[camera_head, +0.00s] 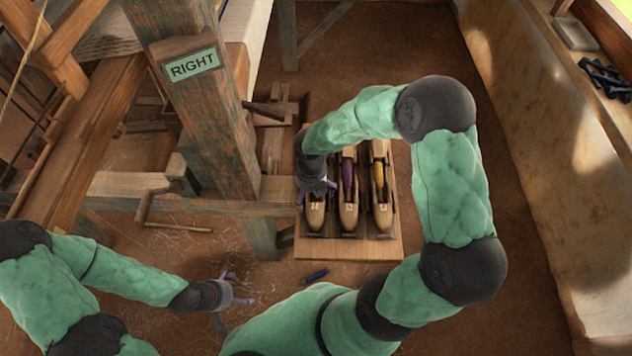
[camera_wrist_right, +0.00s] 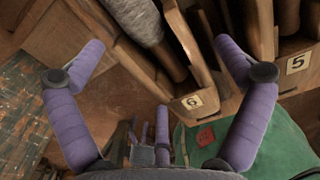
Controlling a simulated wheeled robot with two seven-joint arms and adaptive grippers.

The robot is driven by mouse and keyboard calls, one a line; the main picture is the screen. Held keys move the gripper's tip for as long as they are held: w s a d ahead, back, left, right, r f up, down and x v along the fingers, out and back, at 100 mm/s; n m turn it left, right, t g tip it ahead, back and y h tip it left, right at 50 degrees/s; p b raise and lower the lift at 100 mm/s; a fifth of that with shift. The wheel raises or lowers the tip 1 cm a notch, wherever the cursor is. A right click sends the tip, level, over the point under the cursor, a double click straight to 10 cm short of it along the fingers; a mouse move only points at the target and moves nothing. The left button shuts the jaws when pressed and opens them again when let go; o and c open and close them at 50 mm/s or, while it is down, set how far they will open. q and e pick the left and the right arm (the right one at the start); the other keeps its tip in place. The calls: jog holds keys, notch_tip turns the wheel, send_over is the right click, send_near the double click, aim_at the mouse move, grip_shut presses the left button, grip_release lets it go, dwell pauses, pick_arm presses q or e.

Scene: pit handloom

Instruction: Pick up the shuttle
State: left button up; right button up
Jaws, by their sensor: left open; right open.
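Several wooden shuttles lie side by side in a wooden rack (camera_head: 340,249) in the head view. The middle shuttle (camera_head: 349,217) carries a purple bobbin and the right shuttle (camera_head: 383,218) a yellow one. The left shuttle (camera_head: 316,215) is partly hidden under my right gripper (camera_head: 318,186). In the right wrist view, my right gripper (camera_wrist_right: 160,65) is open and empty. I cannot tell the height gap. My left gripper (camera_head: 234,290) is open and empty, low over the floor.
A ledge at right holds dark pieces (camera_head: 606,77). Floor between rack and right wall is open.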

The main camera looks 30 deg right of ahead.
jog(key=shift+c, duration=0.3)
jog(key=c, duration=1.3)
jog(key=shift+r, duration=0.15)
jog(key=shift+r+p, duration=0.65)
jog(key=shift+r, duration=0.15)
jog(key=shift+r+p, duration=0.55)
jog(key=shift+r, duration=0.35)
jog(key=s+a+r+p, duration=0.2)
jog(key=r, duration=0.1)
jog(key=s+a+r, duration=0.1)
jog(key=r, duration=0.1)
jog(key=shift+a+r+p, duration=0.15)
jog(key=shift+r+p, duration=0.05)
jog(key=shift+p, duration=0.2)
jog(key=s+a+r+p, duration=0.2)
jog(key=s+a+r, duration=0.2)
jog(key=s+a, duration=0.2)
jog(key=shift+s+a+p, duration=0.25)
jog(key=shift+a+p, duration=0.1)
jog(key=shift+a, duration=0.15)
